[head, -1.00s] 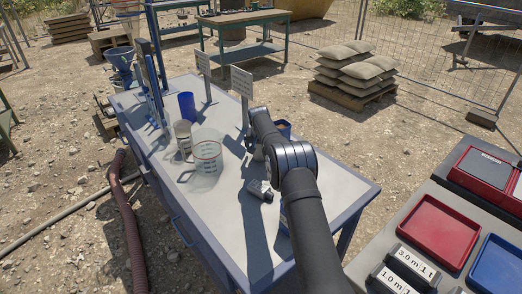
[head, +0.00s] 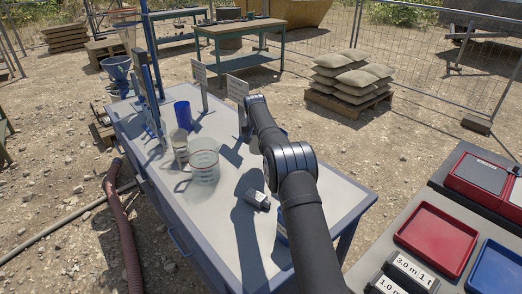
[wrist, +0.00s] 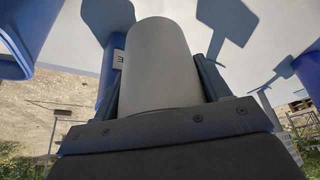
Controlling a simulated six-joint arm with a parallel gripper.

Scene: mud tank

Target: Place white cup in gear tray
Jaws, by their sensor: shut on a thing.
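A white cup (wrist: 158,65) fills the middle of the wrist view, between the two fingers of my gripper (wrist: 162,80). The gripper is shut on its sides. In the head view my own arm hides the gripper and this cup. No tray is plainly marked as the gear tray. A red tray (head: 437,240) and a blue tray (head: 500,270) sit on the dark bench at the right, and both look empty.
The blue-edged table (head: 220,225) holds a clear measuring beaker (head: 204,168), a pale cup (head: 180,148), a blue cup (head: 182,115), a small grey metal item (head: 258,200) and upright signs (head: 237,92). A number block (head: 410,268) stands beside the red tray.

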